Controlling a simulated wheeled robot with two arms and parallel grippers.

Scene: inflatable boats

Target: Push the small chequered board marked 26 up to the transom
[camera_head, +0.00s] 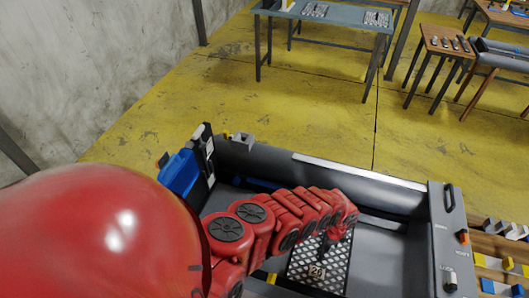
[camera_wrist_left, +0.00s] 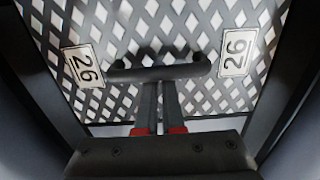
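The small chequered board (camera_head: 324,246) lies inside the dark boat-shaped tub, in its middle right part. It is a dark and light diamond lattice with a 26 label on its near part. In the left wrist view the board (camera_wrist_left: 118,28) fills the background, with 26 labels at both sides and a dark bar handle (camera_wrist_left: 160,71) across it. My left gripper (camera_wrist_left: 159,84) has its two fingers close together, their tips at the bar; I cannot tell if they touch it. In the head view my red arm reaches down to the board and hides its upper edge. Which wall is the transom is unclear.
The dark tub's far wall (camera_head: 265,163) and grey right end panel (camera_head: 455,235) stand around the board. A blue motor-like part (camera_head: 180,172) is fixed at the left end. Bare tub floor (camera_head: 385,262) shows right of the board. Tables stand farther back on the yellow floor.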

